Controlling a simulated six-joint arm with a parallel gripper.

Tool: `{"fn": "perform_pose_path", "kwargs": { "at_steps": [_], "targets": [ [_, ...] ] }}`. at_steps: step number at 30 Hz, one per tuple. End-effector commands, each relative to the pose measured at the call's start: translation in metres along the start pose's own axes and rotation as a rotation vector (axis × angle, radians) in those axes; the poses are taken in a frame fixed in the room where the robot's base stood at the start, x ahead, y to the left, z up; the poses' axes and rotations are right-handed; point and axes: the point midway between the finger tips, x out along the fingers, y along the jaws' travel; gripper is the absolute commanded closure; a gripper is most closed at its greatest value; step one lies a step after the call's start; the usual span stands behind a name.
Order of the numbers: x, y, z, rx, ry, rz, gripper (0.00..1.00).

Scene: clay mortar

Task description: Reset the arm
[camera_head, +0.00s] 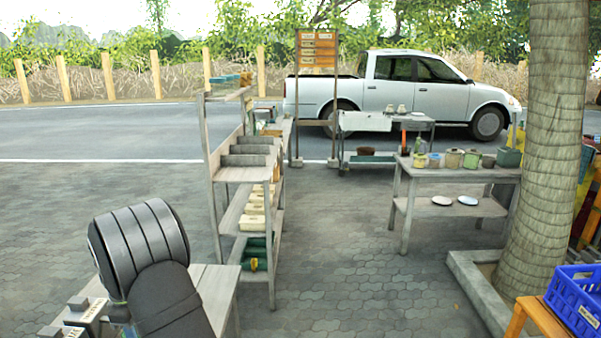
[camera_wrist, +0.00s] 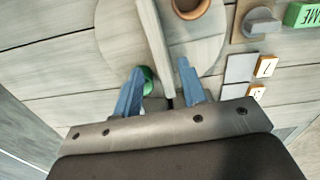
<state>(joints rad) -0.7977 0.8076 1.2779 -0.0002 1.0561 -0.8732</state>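My arm (camera_head: 150,250) fills the lower left of the head view, above a wooden table; the fingers are hidden there. In the wrist view my gripper (camera_wrist: 161,82) has two blue fingers spread apart with no object clearly held between them. They are above a pale wooden tabletop (camera_wrist: 60,60). A small round green thing (camera_wrist: 148,80) shows beside the left finger, partly hidden by it; I cannot tell whether they touch. A terracotta round vessel (camera_wrist: 188,8) is at the top edge, cut off.
In the wrist view, a grey piece (camera_wrist: 262,22), a green lettered block (camera_wrist: 303,14) and numbered tags (camera_wrist: 266,66) lie at the right. In the head view, a shelf rack (camera_head: 245,172) stands beyond the table and a tree trunk (camera_head: 550,140) at right. The paving between is clear.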

Motion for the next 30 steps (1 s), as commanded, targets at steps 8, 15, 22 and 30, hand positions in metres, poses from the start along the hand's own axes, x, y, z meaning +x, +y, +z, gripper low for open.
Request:
{"fn": "perform_pose_path", "kwargs": {
  "at_steps": [8, 15, 22, 30],
  "targets": [
    [0.054, 0.000, 0.000, 0.000, -0.002, -0.002, 0.62],
    [0.079, 0.000, 0.000, 0.000, -0.001, -0.001, 0.62],
    [0.080, 0.000, 0.000, 0.014, 0.000, 0.000, 0.62],
    [0.077, 0.000, 0.000, 0.008, 0.000, 0.000, 0.62]
  ]
}}
